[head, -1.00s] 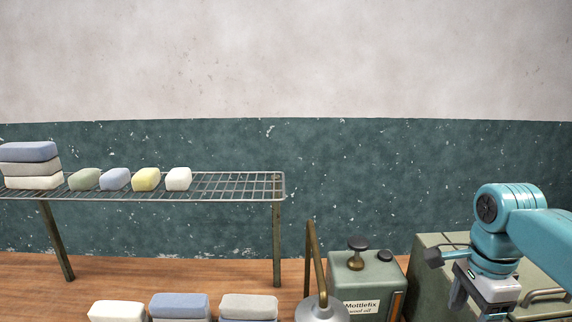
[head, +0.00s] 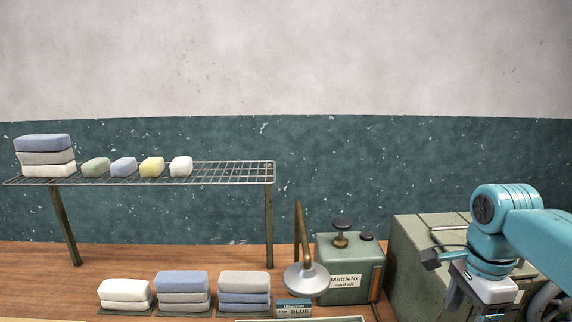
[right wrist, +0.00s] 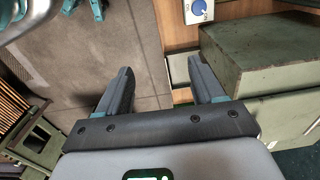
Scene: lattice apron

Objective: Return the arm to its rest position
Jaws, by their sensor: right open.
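My right arm comes in from the right in the head view. Its gripper (head: 478,300) points down in front of the green metal box (head: 408,245), and its fingertips are partly cut off by the frame's lower edge. In the right wrist view, the two dark fingers of the gripper (right wrist: 162,76) are spread apart with nothing between them. My left gripper is not in view.
A wire rack (head: 228,174) holds several soap-like blocks. Three block stacks (head: 184,284) stand on the wooden bench. A lamp-like metal cone (head: 307,280) and a green oil can (head: 345,258) stand left of the box. The wrist view shows a green cabinet (right wrist: 262,60).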

